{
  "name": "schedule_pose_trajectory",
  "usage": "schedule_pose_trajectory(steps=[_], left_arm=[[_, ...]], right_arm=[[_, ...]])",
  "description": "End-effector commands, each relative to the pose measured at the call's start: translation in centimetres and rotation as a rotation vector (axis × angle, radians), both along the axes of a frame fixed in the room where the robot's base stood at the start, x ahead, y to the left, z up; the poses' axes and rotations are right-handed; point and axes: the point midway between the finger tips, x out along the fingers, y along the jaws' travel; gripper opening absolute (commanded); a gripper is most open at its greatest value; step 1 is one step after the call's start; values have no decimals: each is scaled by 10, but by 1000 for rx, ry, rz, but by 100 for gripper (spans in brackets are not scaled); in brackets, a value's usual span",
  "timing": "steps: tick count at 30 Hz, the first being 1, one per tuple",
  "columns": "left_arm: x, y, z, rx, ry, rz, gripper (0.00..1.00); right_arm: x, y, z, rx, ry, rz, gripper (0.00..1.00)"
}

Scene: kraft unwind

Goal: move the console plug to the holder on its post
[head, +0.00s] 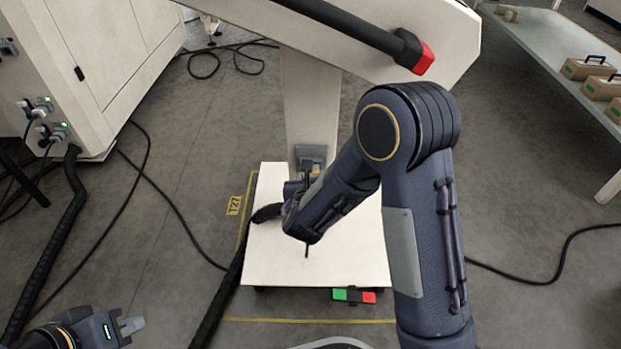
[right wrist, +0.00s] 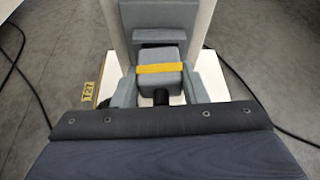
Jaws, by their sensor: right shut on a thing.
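The console plug (right wrist: 160,82) is a grey block with a yellow band, seen in the right wrist view between the grey fingers of my right gripper (right wrist: 165,88). That gripper is shut on it. The grey holder (head: 312,153) is on the front of the pale post (head: 310,105), and shows just beyond the plug in the right wrist view (right wrist: 158,36). I cannot tell whether plug and holder touch. In the head view my right arm mostly hides the plug. My left gripper (head: 129,326) is low at the left, away from the post; its jaw opening is unclear.
A thick black cable (head: 232,272) runs from the floor up towards my right gripper. The post stands on a white base plate (head: 275,268) with a green-and-red block (head: 354,295) at its front edge. A white cabinet (head: 105,60) stands left, a table (head: 560,45) with boxes right.

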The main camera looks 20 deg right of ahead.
Motion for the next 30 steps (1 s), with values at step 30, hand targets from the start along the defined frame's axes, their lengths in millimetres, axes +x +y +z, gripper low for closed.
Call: schedule_pose_trajectory(steps=[30], left_arm=[[0,0,23,0,0,0,0]], right_arm=[[-63,22,29,0,1,1,65]])
